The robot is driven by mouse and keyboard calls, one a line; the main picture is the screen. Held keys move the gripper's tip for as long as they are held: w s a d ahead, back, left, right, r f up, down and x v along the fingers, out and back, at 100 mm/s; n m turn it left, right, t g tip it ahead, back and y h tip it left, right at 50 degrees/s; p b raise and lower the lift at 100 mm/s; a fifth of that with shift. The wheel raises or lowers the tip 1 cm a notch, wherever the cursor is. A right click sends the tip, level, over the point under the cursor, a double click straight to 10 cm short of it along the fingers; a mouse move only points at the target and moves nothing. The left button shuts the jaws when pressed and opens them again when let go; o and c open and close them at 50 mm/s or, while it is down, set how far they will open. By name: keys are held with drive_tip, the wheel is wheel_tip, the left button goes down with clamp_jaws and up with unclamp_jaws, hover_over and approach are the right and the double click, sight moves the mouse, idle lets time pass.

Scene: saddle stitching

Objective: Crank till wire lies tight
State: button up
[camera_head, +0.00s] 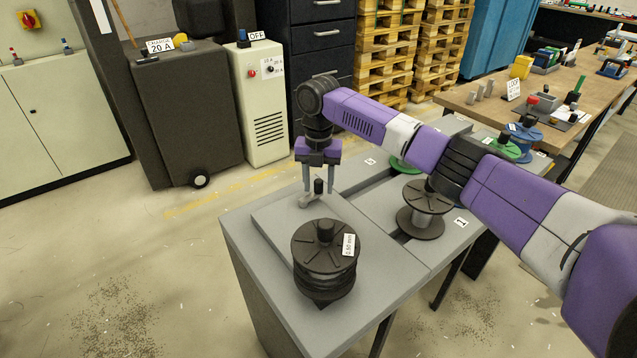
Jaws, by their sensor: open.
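A black spool (325,285) wound with dark wire stands on a grey bench (385,270) at its near left end. It bears a white label (348,245) reading what looks like 0.50 mm. My gripper (318,194) points down just behind the spool, its two fingers apart. A small dark upright knob (319,186), apparently the crank handle, shows between the fingers. I cannot tell if either finger touches it. The crank's lower part is mostly hidden by the spool and fingers. How tight the wire lies cannot be made out.
An empty-looking dark reel (424,209) stands on the bench to the right, by a number card (461,222). Green and blue spools (525,138) stand farther right. A wooden worktable (465,100) holds tools and a LOOP card. Grey machines and pallets (385,45) stand behind.

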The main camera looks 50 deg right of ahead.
clamp_jaws()
drive_tip(key=shift+r+p, duration=0.1)
drive_tip(key=shift+p, duration=0.3)
